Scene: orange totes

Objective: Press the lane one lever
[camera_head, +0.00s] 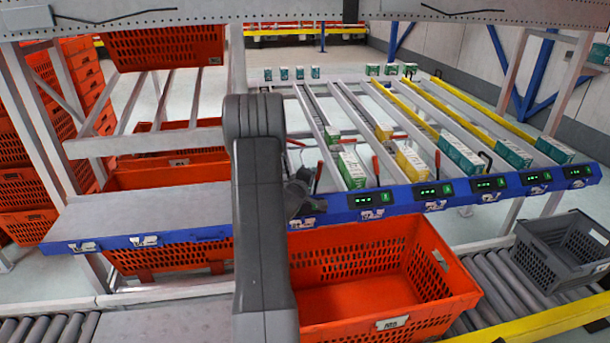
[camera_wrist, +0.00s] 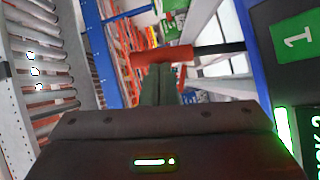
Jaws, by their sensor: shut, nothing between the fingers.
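The red lever (camera_wrist: 162,56) lies across the wrist view, its dark rod (camera_wrist: 220,48) running right toward a green label marked 1 (camera_wrist: 297,36). My gripper (camera_wrist: 163,72) is shut and empty, its fingertips right at the red grip; I cannot tell if they touch. In the head view my gripper (camera_head: 303,190) is a dark shape beside my arm at the left end of the lane displays. A red lever (camera_head: 318,177) stands just right of it, and another red lever (camera_head: 376,166) stands further right.
A blue rail (camera_head: 410,194) with several lit displays runs across the lane fronts. Boxes lie in the lanes, such as a yellow box (camera_head: 412,162). An orange tote (camera_head: 330,318) sits below on rollers, and a grey crate (camera_head: 560,262) stands at the right.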

